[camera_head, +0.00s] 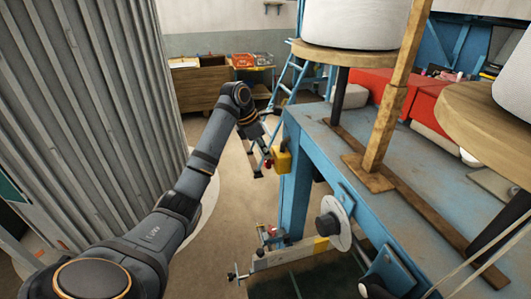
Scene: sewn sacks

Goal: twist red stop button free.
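A yellow control box (282,161) is fixed to the near left corner of the blue machine frame. A small red stop button (269,163) shows on its left side, partly hidden by my gripper. My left arm reaches in from the lower left, and my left gripper (262,154) hangs at the button. Its fingers look spread, one on the left of the button and one toward the box. I cannot tell whether they touch the button. My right gripper is not in view.
The blue machine table (430,165) fills the right, with a wooden post (386,110) and white sacks on round wooden boards above. A corrugated metal wall (85,110) stands close on the left. A blue ladder (287,80) and wooden cabinets stand behind.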

